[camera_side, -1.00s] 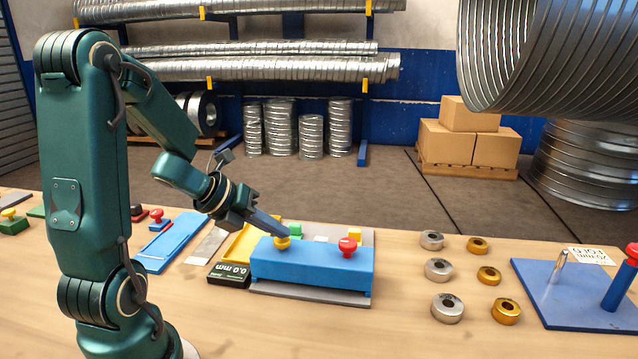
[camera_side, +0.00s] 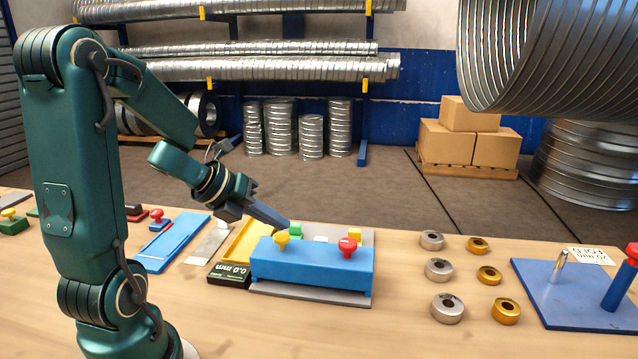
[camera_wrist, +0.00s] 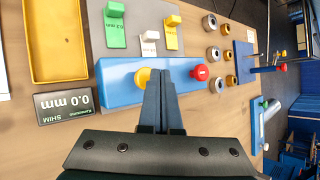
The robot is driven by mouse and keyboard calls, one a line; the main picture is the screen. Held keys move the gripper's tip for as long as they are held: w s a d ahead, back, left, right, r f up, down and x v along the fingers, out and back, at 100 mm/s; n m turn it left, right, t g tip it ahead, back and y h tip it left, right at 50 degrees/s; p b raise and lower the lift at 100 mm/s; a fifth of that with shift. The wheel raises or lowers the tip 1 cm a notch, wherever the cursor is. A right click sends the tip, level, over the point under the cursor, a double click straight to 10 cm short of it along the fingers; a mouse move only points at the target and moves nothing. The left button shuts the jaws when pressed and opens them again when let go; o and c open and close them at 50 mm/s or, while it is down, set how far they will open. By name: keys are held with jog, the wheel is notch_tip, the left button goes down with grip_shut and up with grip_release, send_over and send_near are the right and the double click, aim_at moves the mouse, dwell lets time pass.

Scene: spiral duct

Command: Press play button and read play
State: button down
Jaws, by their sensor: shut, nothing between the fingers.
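A blue block (camera_side: 312,268) lies on a grey plate, with a yellow mushroom button (camera_side: 282,240) on its left and a red one (camera_side: 348,248) on its right. The wrist view shows the yellow button (camera_wrist: 142,77) partly behind my fingers, and the red button (camera_wrist: 200,72) to their right. My gripper (camera_side: 287,225) is shut and empty, its tips just above and behind the yellow button, in front of the green tab in the side view. A black display (camera_side: 229,273) beside the block reads 0.0 mm, also in the wrist view (camera_wrist: 67,103). I see no legible "play" label.
Green (camera_wrist: 115,25), white (camera_wrist: 149,42) and yellow (camera_wrist: 171,32) tabs stand behind the block. A yellow tray (camera_wrist: 57,40) lies left. Several silver and brass rings (camera_side: 439,269) and a blue plate with posts (camera_side: 580,310) are on the right.

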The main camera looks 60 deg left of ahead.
aim_at(277, 238)
jog(key=shift+r, duration=0.15)
jog(key=shift+r, duration=2.5)
jog(key=w+d+r+n+t+y, duration=0.35)
jog(key=d+r+n+t, duration=0.25)
jog(key=d+r+n, duration=0.5)
jog(key=s+d+f+n+g+h, duration=0.1)
jog(key=s+d+f+n+g, duration=0.1)
jog(key=s+f+n+g, duration=0.2)
jog(key=s+d+f+n+g+h, duration=0.2)
jog(key=s+f+n+g, duration=0.3)
jog(key=s+n, duration=0.5)
notch_tip(277, 238, down, 3)
jog(key=d+n, duration=0.1)
jog(key=n, duration=0.1)
jog(key=shift+n+g, duration=0.3)
